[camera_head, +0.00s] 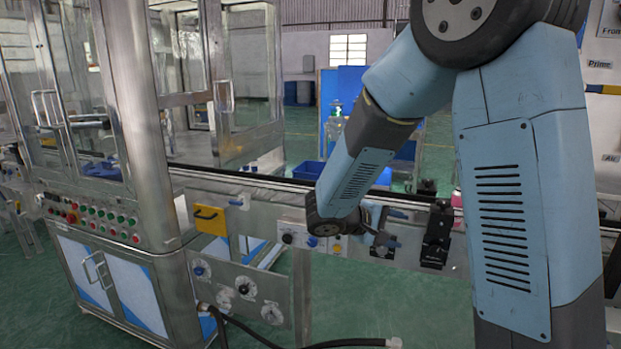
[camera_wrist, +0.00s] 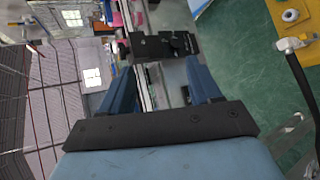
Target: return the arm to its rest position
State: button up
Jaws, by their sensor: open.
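My arm reaches down from the top right of the head view, bent at its elbow. My gripper (camera_head: 392,227) is low in front of the conveyor machine's side, partly hidden behind the wrist. In the wrist view, two blue fingers of my gripper (camera_wrist: 162,82) stand well apart with nothing held between them. A black bracket (camera_head: 437,235) on the machine's side is just right of the fingers in the head view. It also shows beyond the fingertips in the wrist view (camera_wrist: 165,46); I cannot tell the exact gap.
The long conveyor (camera_head: 250,180) runs across behind my gripper. A glazed steel cabinet with a button panel (camera_head: 92,220) stands at the left. A black hose (camera_head: 355,343) crosses low in front. Blue bins (camera_head: 308,170) lie beyond the conveyor. Green floor (camera_head: 400,310) is clear below the gripper.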

jog(key=s+d+r+m+g+y, duration=0.2)
jog(key=s+d+r+y, duration=0.1)
jog(key=s, duration=0.3)
jog(key=s+d+r+m+g+y, duration=0.2)
jog(key=s+d+r, duration=0.1)
jog(key=s, duration=0.4)
jog(key=s+a+r+m+t+y, duration=0.2)
jog(key=s+r+y, duration=0.4)
jog(key=s, duration=0.4)
jog(key=shift+s+a+m+t+y, duration=0.3)
jog(key=shift+m+t+y, duration=0.35)
jog(key=shift+t, duration=0.55)
